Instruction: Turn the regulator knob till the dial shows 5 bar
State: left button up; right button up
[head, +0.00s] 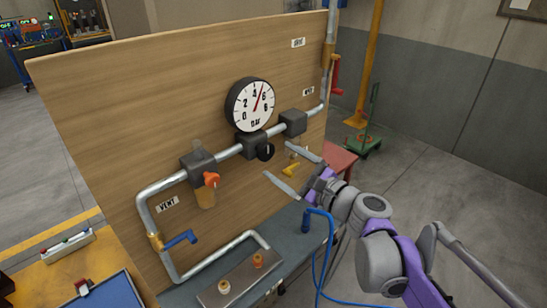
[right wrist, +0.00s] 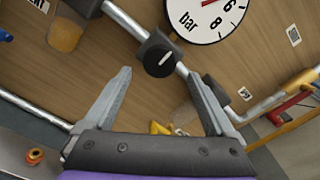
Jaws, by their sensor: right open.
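The round white pressure dial (head: 250,104) is on the wooden panel, with its red needle pointing up and right between 4 and 6. In the right wrist view the dial (right wrist: 210,12) is cut off at the top. Below it is the black regulator knob (head: 265,152) with a white mark; it also shows in the right wrist view (right wrist: 160,60). My right gripper (head: 279,159) is open and empty, just in front of the knob and apart from it. In the right wrist view, its fingertips (right wrist: 159,73) spread either side of the knob. My left gripper is not in view.
A metal pipe (head: 228,152) runs along the panel beside the knob. A yellow handle (head: 290,170) is close below the gripper. A blue hose (head: 321,250) rises from the bench.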

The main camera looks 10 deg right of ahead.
jog(key=v, duration=0.6)
jog(key=shift+s+d, duration=0.2)
jog(key=shift+s, duration=0.1)
jog(key=s+a+f+n+g+h, duration=0.2)
jog(key=s+f+n+g, duration=0.1)
jog(key=s+f+n, duration=0.3)
jog(key=s+a+f+n+g+h, duration=0.1)
jog(key=s+a+f+n+g, duration=0.25)
jog(key=f, duration=0.55)
jog(key=s+d+f+n+g+h, duration=0.2)
jog(key=s+d+f+n+h, duration=0.5)
jog(key=s+d+f+n, duration=0.2)
notch_tip(320, 180, down, 2)
jog(key=d+n, duration=0.1)
jog(key=n, duration=0.2)
jog(key=shift+s+h, duration=0.3)
jog(key=shift+s, duration=0.05)
jog(key=shift+d+f, duration=0.15)
